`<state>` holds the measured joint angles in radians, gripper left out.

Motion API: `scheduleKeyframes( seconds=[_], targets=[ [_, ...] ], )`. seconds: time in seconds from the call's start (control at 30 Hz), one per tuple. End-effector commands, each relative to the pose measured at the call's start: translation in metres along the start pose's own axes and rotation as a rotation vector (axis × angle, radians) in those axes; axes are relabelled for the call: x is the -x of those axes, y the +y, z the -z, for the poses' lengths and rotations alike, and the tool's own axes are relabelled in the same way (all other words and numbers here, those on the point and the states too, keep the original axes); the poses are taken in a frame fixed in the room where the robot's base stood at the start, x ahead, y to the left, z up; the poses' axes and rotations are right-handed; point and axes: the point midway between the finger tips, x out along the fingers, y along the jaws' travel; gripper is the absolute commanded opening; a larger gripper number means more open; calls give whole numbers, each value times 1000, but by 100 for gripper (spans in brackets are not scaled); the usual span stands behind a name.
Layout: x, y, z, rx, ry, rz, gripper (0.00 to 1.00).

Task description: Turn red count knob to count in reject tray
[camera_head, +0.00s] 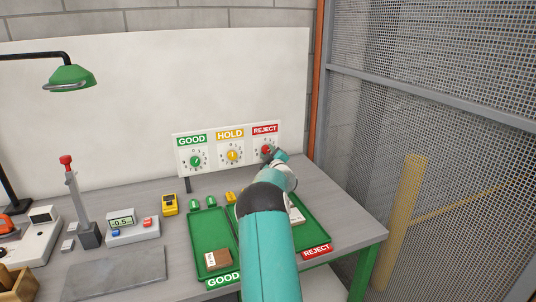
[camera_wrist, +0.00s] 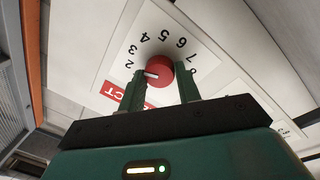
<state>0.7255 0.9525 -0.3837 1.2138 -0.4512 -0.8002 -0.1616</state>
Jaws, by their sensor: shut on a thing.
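The red count knob (camera_wrist: 160,69) sits on the REJECT dial of the white count board (camera_head: 208,167). In the wrist view my gripper (camera_wrist: 160,86) has one green finger on each side of the knob and is shut on it. The knob's white mark points left, close to the left finger and just below the printed 2; the exact number is unclear. In the head view the red knob (camera_head: 266,150) shows beside my gripper (camera_head: 271,153). The reject tray (camera_head: 320,232) is at the right; my arm covers much of it, and a whitish item (camera_head: 296,214) shows inside.
The green GOOD dial (camera_head: 195,161) and yellow HOLD dial (camera_head: 232,155) are left of the REJECT dial. The good tray (camera_head: 205,228) holds a brown block (camera_head: 217,260). A scale (camera_head: 131,228) and lever press (camera_head: 78,202) stand further left. A mesh fence (camera_head: 440,120) is at right.

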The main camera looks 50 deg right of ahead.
Motion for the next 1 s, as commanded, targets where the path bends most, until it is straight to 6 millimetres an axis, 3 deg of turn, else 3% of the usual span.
scheduleKeyframes(
  seconds=[0.3, 0.83, 0.87, 0.93, 1.0],
  targets=[
    [0, 0, -1, 130, 11, 2, 10],
    [0, 0, -2, 152, 13, 2, 10],
    [0, 0, -2, 152, 13, 2, 39],
    [0, 0, -2, 152, 13, 2, 53],
    [0, 0, -1, 152, 13, 1, 55]
  ],
)
